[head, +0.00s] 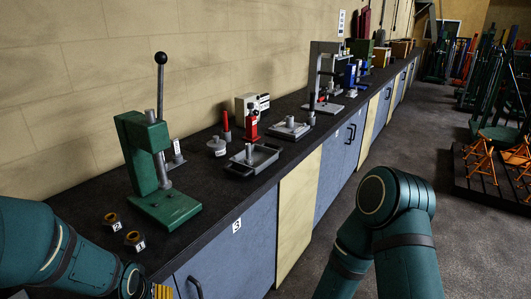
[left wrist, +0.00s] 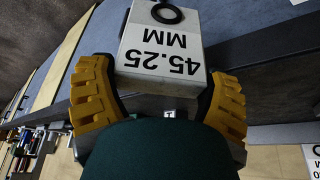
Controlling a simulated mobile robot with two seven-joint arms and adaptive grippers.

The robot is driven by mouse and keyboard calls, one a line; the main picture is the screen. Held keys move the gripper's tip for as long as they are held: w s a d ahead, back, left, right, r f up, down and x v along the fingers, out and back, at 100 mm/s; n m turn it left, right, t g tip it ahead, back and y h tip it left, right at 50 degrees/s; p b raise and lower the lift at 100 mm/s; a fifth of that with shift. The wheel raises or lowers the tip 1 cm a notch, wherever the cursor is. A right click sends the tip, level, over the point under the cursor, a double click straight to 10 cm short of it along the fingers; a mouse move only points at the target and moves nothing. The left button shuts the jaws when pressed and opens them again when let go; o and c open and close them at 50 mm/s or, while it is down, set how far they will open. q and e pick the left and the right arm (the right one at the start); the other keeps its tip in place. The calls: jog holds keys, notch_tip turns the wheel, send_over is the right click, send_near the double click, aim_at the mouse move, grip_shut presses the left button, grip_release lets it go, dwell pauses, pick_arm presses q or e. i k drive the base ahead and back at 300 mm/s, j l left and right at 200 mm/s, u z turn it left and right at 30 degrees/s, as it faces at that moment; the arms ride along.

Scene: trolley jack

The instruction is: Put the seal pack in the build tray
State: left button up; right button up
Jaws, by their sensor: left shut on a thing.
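The seal pack (left wrist: 165,62), a white box marked 45.25 MM with a black ring on it, is between the yellow fingers of my left gripper (left wrist: 160,95) in the left wrist view. The gripper is shut on it. In the head view only a yellow bit of the left gripper (head: 163,291) shows at the bottom edge, by the counter's front; the pack is not visible there. What looks like the build tray (head: 236,171), a dark shallow tray with a grey cylinder in it, sits on the counter, farther along. My right arm shows, but its gripper is out of view.
A green press (head: 150,170) with a tall lever stands on the dark counter.

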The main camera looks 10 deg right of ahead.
aim_at(261, 158)
jog(key=i+l+z, duration=0.15)
jog(key=i+l, duration=0.3)
jog(key=i+l+z, duration=0.2)
jog(key=i+l, duration=0.25)
jog(key=i+l+z, duration=0.15)
jog(key=i+l, duration=0.2)
jog(key=i, duration=0.25)
